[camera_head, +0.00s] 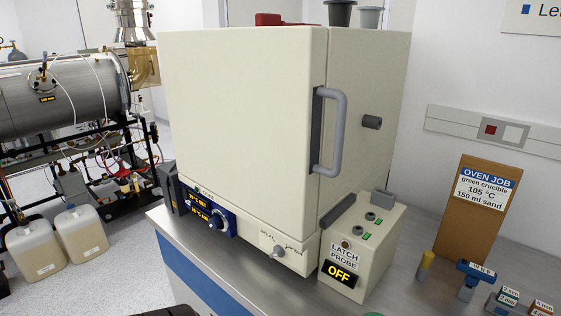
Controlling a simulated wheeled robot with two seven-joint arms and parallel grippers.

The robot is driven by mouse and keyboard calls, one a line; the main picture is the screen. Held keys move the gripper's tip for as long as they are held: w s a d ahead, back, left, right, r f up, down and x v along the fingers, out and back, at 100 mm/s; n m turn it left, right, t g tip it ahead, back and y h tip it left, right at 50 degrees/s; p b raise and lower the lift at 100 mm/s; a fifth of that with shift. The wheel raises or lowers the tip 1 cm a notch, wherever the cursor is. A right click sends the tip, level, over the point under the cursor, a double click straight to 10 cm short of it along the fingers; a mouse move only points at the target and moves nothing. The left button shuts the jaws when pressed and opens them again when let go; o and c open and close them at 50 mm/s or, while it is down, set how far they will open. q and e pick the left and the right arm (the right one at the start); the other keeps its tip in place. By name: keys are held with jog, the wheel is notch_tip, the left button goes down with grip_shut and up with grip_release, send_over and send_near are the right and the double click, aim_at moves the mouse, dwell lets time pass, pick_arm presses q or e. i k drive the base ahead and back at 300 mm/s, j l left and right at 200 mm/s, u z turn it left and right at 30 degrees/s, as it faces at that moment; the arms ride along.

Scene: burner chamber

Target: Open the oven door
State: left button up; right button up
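The oven (368,80) is a cream box on the bench. Its door (240,110) is the large front panel, and it looks closed, with only a thin seam along its right edge. A grey vertical bar handle (341,132) is on the door's right edge. Below the door are a control panel (208,210) with yellow digits and a blue-rimmed knob, and a small round knob (278,252).
A cream "LATCH PROBE" box (362,248) reading "OFF" stands close to the oven's right front corner. An "OVEN JOB" board (476,215) and small labelled items stand at right. A steel cylinder rig (60,100) and two jugs (35,250) are at left.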

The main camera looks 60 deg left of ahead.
aim_at(244, 104)
jog(key=k+u, duration=0.15)
jog(key=u, duration=1.9)
